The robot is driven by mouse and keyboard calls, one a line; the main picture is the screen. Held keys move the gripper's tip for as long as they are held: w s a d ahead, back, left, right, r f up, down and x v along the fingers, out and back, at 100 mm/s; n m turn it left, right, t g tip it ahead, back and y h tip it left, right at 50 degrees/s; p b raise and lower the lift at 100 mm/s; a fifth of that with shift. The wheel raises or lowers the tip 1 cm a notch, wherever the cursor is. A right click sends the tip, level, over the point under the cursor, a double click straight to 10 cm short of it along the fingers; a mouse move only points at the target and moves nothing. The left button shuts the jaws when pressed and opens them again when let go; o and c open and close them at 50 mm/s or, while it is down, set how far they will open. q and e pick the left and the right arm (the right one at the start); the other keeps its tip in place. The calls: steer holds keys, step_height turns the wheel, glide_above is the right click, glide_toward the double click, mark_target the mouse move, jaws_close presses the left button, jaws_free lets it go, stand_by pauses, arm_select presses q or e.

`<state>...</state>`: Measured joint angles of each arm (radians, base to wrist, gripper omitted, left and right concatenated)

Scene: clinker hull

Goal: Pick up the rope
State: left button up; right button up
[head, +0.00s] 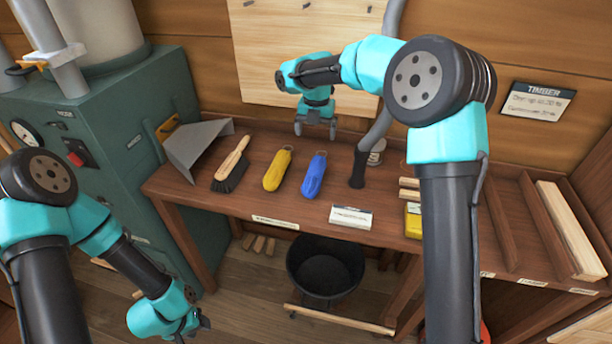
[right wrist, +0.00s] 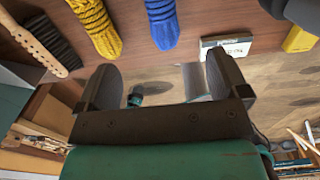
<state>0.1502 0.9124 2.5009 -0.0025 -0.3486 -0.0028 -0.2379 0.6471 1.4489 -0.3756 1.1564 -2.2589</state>
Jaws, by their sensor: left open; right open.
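Two hanks that look like coiled rope, one yellow (head: 278,170) and one blue (head: 314,176), lie side by side on the wooden bench in the head view. The right wrist view shows the woven strands of the yellow hank (right wrist: 97,24) and the blue hank (right wrist: 162,22) at its top edge. My right gripper (head: 315,129) is open and empty above the bench, behind the two hanks in the head view. Its spread fingers (right wrist: 163,82) show nothing between them. My left gripper (head: 201,325) is open, low at the left, in front of the bench and away from the hanks.
A brush (head: 232,166) and a metal dustpan (head: 196,148) lie left of the hanks. A black bucket (head: 326,268) stands below.

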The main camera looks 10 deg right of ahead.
mark_target(315, 169)
steer(key=shift+f, duration=0.1)
step_height(315, 169, down, 12)
steer(key=shift+s+r, duration=0.1)
steer(key=shift+r, duration=0.05)
steer(key=shift+f, duration=0.25)
stand_by(0.3)
steer(key=shift+f, duration=2.6)
steer(key=c, duration=1.1)
steer(key=shift+r, duration=0.15)
